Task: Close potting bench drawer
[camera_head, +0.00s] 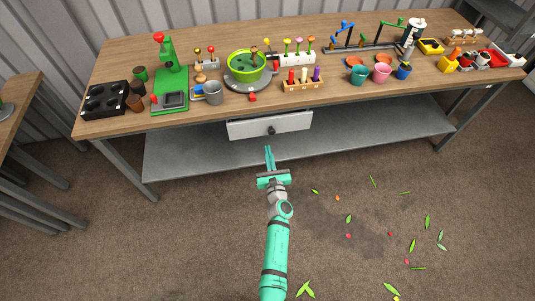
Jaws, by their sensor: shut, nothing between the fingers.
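The potting bench (330,95) has a wooden top and grey metal legs. Its drawer (300,122) has a light grey front with a dark round knob (271,131) in the middle, under the front edge of the top. The drawer front looks set forward of the bench edge, but how far it is pulled out is hard to tell. My gripper (269,151) is shut and empty, with its fingers pointing at the drawer, just below and in front of the knob. A small gap shows between the fingertips and the knob.
A grey lower shelf (370,140) runs under the bench. The top holds a green press (170,75), a green bowl (246,66), a grey mug (213,92) and several pots. Leaves and petals lie on the brown floor (380,215). Another table (20,100) stands at left.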

